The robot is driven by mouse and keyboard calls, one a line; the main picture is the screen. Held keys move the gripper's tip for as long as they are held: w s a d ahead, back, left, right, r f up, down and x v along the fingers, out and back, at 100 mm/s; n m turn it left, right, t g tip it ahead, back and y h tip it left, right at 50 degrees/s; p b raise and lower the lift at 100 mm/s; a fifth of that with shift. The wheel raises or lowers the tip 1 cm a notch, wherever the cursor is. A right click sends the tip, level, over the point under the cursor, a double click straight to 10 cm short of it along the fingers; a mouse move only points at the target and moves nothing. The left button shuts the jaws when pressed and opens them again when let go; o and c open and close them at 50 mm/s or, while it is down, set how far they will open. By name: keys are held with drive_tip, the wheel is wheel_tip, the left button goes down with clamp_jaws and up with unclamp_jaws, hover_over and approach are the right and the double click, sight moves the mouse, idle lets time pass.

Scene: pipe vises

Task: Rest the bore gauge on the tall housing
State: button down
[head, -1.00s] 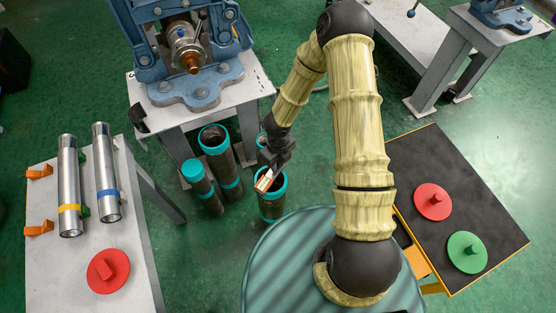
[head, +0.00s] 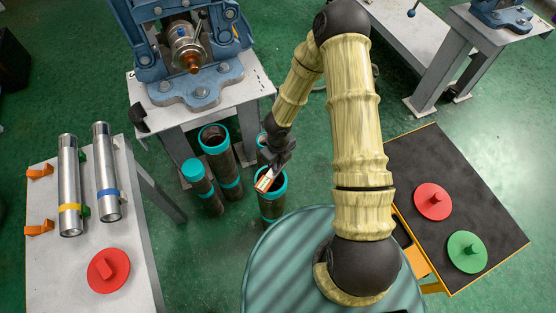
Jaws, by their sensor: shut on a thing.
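My gripper (head: 268,176) is at the end of my arm, pointing down over the floor at the centre of the head view. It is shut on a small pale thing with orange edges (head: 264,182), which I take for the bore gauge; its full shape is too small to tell. Directly below it is the open mouth of a dark cylinder with a teal rim (head: 272,208). Several such cylinders stand upright on the floor, one with a closed teal top (head: 193,169) and a wide open one (head: 214,139). I cannot tell which thing is the tall housing.
A blue vise (head: 196,88) stands on a grey table behind the cylinders. The left table (head: 50,270) holds two silver pipes (head: 70,185) and a red disc (head: 108,270). A black-topped cart (head: 420,155) at right carries red (head: 432,202) and green (head: 467,252) discs.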

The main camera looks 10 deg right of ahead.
drive_tip(key=shift+f, duration=0.3)
drive_tip(key=c, duration=1.1)
unclamp_jaws()
drive_tip(key=shift+c, duration=0.2)
drive_tip(key=shift+r+p, duration=3.35)
drive_tip(key=shift+r, duration=0.2)
